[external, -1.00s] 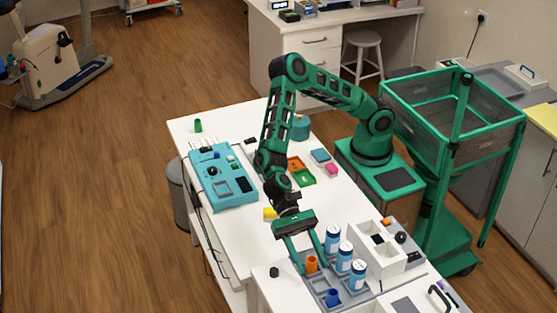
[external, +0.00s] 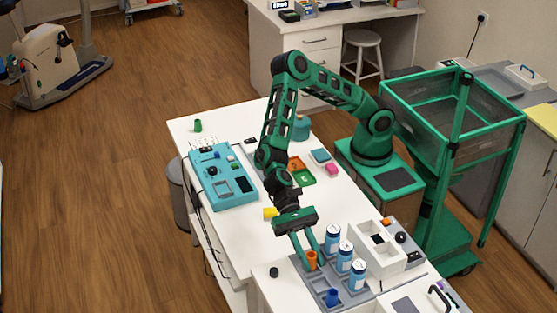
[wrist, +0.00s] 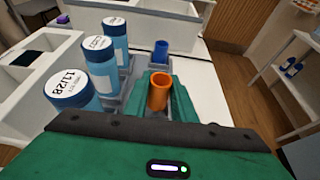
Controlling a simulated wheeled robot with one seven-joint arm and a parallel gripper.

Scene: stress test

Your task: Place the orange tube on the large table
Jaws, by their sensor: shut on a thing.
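My gripper (external: 310,264) reaches down over the rack and is shut on the orange tube, with one finger on each side. In the wrist view the orange tube (wrist: 158,91) shows its open top between the green fingers (wrist: 160,100). The tube's lower part is hidden in the wrist view.
Several blue bottles with white lids (external: 344,255) stand in the rack close to the right of my gripper. A blue tube (external: 332,297) is in the rack in front. A white box (external: 377,250) stands behind the bottles. A small black cap (external: 273,272) lies to the left. The table's left middle is clear.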

